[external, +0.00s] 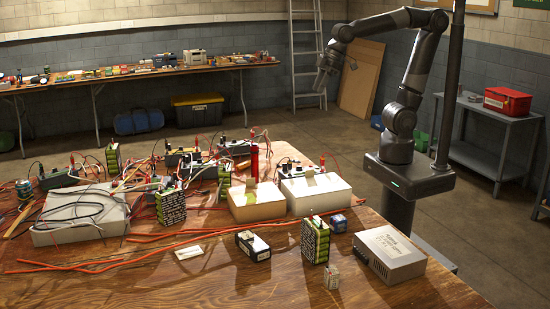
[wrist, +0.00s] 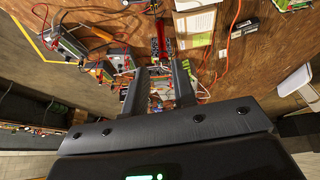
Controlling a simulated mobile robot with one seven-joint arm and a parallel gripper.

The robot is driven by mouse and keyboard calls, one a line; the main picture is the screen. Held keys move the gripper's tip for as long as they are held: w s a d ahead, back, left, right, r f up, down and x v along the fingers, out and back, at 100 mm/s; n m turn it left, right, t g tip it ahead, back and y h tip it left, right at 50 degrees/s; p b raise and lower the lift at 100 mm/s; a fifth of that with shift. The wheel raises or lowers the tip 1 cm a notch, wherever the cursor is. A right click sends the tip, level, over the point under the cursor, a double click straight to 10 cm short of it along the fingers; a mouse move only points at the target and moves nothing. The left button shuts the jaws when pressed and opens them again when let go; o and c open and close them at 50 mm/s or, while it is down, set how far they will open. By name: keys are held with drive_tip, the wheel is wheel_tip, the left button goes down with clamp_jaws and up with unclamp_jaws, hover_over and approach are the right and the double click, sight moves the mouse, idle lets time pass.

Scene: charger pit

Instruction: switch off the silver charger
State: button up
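My gripper (external: 326,76) is raised at the end of my arm, beyond the far side of the wooden table and well apart from everything on it. In the wrist view my gripper (wrist: 159,82) has its two dark fingers apart with nothing held between them. A silver box with a printed label (external: 390,250) lies at the table's right front. Several grey charger-like boxes with dark panels stand farther back, one at the left (external: 58,180) and one behind the white boxes (external: 298,170). I cannot tell which is the silver charger, and no switch is clear.
Red and black cables (external: 85,267) run across the table (external: 150,290). A side bench with a red toolbox (external: 507,101) stands right. The front left of the table is clearer.

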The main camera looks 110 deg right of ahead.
drive_tip(key=shift+g, duration=0.3)
drive_tip(key=w+d, duration=0.1)
drive_tip(key=w, duration=0.2)
drive_tip(key=w+d, duration=0.2)
drive_tip(key=w, duration=0.1)
drive_tip(key=w+d, duration=0.1)
drive_tip(key=w, duration=0.2)
drive_tip(key=shift+d+f, duration=0.3)
drive_tip(key=shift+d, duration=0.1)
clamp_jaws()
drive_tip(key=w+d+f+m, duration=0.1)
drive_tip(key=w+d+f, duration=0.8)
drive_tip(key=d, duration=0.3)
drive_tip(key=w+d+f+g, duration=0.1)
drive_tip(key=w+d+f, duration=0.8)
drive_tip(key=w+d, duration=0.2)
drive_tip(key=shift+d+f+m, duration=0.3)
drive_tip(key=shift+d+m, duration=0.1)
drive_tip(key=shift+d, duration=0.35)
